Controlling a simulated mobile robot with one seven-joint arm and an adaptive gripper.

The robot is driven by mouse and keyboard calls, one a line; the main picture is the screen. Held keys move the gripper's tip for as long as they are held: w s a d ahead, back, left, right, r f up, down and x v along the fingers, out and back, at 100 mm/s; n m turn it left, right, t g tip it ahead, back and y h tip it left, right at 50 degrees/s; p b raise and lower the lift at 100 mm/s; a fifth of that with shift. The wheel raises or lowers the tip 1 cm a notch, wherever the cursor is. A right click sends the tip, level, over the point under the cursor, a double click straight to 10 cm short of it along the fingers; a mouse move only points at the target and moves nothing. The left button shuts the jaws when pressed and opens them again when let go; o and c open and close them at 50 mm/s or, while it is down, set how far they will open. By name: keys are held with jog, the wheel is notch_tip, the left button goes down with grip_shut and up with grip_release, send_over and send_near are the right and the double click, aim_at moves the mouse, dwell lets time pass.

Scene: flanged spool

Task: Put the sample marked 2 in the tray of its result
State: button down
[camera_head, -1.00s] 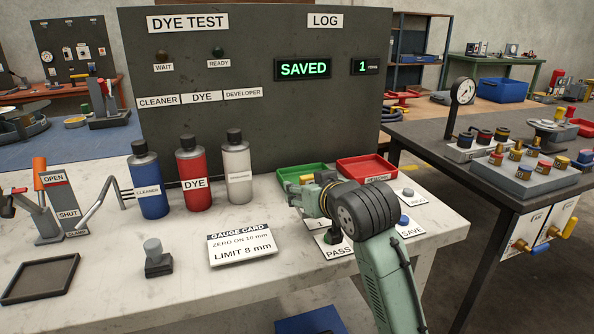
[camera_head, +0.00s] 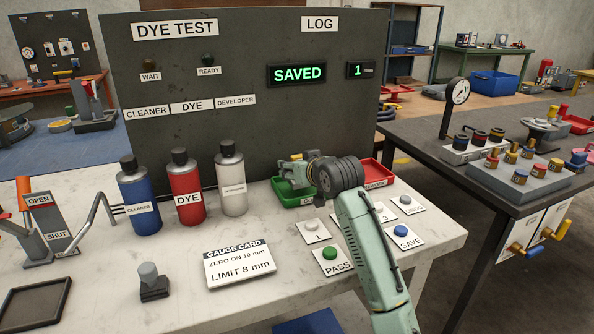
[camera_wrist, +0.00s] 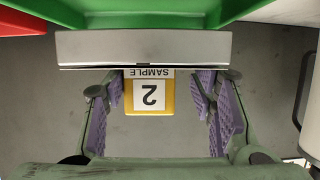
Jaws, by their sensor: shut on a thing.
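My gripper (camera_head: 292,173) is shut on the sample marked 2. In the wrist view the sample (camera_wrist: 149,93) shows a yellow-edged white label reading "SAMPLE 2", upside down, between the purple finger pads (camera_wrist: 166,97). A pale grey bar lies across the top of the label; I cannot tell whether it belongs to the sample. In the head view my gripper is above the green tray (camera_head: 288,202), whose label is mostly hidden. The red tray (camera_head: 377,176), labelled as rework, stands to its right, partly behind my wrist. The sample itself is hard to make out there.
Numbered buttons, a green PASS button (camera_head: 331,254) and a blue SAVE button (camera_head: 400,230) lie in front of the trays. Three bottles, blue (camera_head: 139,200), red (camera_head: 187,190) and white (camera_head: 232,185), stand left of the trays. The dark panel (camera_head: 245,110) rises behind and reads "SAVED".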

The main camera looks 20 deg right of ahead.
jog(key=shift+w+d+r, duration=0.15)
jog(key=shift+w+d, duration=0.05)
jog(key=shift+w, duration=0.4)
jog(key=f, duration=0.1)
jog(key=f+p, duration=0.1)
jog(key=f, duration=0.1)
jog(key=shift+w+d+p, duration=0.15)
jog(key=shift+w+p, duration=0.15)
jog(key=shift+f, duration=0.35)
jog(key=shift+f, duration=0.15)
jog(key=c, duration=0.7)
grip_release()
jog(key=shift+f, duration=0.1)
jog(key=shift+s+r, duration=0.1)
jog(key=shift+r, duration=0.15)
jog(key=b+v, duration=0.3)
jog(key=v, duration=0.9)
jog(key=shift+f, duration=0.15)
